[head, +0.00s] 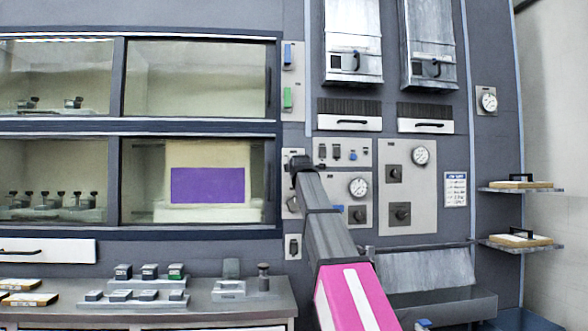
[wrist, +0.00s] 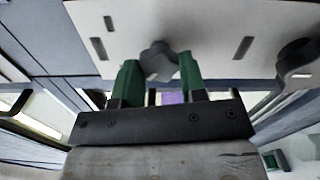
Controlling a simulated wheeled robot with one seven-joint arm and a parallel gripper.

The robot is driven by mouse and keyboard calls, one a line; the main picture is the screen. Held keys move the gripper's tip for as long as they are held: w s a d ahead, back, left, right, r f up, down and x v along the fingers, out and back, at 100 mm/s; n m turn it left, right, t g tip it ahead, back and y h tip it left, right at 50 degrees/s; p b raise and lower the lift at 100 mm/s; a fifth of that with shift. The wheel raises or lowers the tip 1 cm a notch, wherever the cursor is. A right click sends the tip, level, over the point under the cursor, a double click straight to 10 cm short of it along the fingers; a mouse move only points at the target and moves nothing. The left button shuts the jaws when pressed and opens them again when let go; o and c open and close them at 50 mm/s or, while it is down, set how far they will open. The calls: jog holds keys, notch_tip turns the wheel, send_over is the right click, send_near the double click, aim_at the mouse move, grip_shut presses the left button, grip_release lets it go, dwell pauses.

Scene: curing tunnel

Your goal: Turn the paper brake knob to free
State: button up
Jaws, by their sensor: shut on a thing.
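The paper brake knob (wrist: 158,58) is a small grey knob on a pale panel in the wrist view. My gripper (wrist: 159,72) has its two green fingers on either side of it and is shut on it. In the head view my gripper (head: 298,166) reaches the narrow pale panel (head: 291,206) right of the lower window. There my arm and gripper hide the knob. Dark slot-like marks (wrist: 245,48) lie around the knob on its panel. I cannot read any label there.
A dark curved handle or knob (wrist: 296,58) stands close to the right in the wrist view. Panels with gauges (head: 359,187) and dark knobs (head: 401,214) are right of my arm. A bench (head: 215,302) with small blocks lies at lower left.

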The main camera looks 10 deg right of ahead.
jog(key=o, duration=0.9)
jog(key=shift+a, duration=0.1)
jog(key=s, duration=1)
jog(key=shift+s, duration=0.4)
